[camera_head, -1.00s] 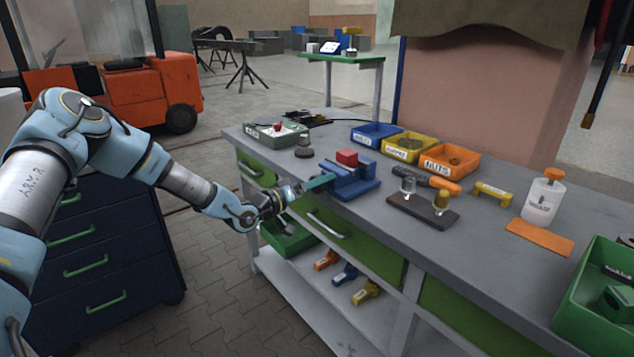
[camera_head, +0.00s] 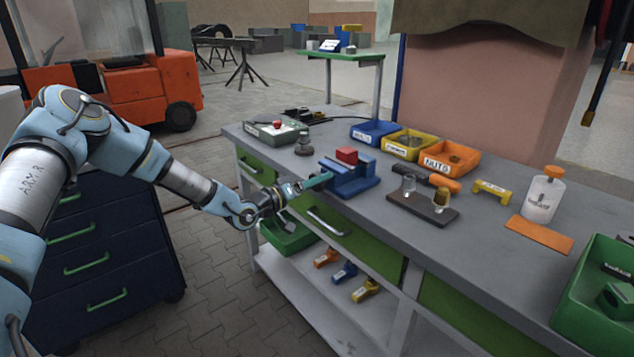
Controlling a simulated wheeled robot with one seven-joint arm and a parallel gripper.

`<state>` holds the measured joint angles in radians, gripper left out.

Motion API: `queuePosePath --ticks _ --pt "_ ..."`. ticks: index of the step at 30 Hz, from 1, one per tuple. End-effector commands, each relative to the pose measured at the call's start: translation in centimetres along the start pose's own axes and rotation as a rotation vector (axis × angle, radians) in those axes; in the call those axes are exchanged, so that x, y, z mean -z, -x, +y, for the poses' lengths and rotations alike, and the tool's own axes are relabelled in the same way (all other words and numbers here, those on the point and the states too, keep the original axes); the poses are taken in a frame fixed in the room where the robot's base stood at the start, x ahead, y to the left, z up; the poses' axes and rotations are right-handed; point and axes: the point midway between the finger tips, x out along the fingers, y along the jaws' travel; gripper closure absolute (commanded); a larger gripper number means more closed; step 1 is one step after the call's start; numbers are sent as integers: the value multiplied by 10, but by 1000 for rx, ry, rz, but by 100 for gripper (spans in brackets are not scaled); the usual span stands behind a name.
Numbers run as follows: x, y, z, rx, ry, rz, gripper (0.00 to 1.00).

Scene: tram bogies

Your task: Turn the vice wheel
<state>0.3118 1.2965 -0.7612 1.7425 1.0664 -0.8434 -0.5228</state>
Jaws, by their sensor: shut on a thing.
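The blue vice (camera_head: 350,178) sits at the front edge of the grey workbench, with a red block (camera_head: 347,155) at its jaws. The fingertips are small here, and the exact grip is hard to make out.
Blue (camera_head: 375,133), yellow (camera_head: 408,145) and orange (camera_head: 452,158) bins stand behind the vice. A dark board (camera_head: 423,208) with small jars lies to its right. An open green crate (camera_head: 285,238) is below my gripper.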

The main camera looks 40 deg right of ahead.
Motion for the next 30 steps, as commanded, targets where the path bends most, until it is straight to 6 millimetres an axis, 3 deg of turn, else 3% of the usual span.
queuePosePath --ticks 14,30 --pt "-4 0 -4 0 -157 0 90" --pt "-6 0 -3 -1 -653 1 90"
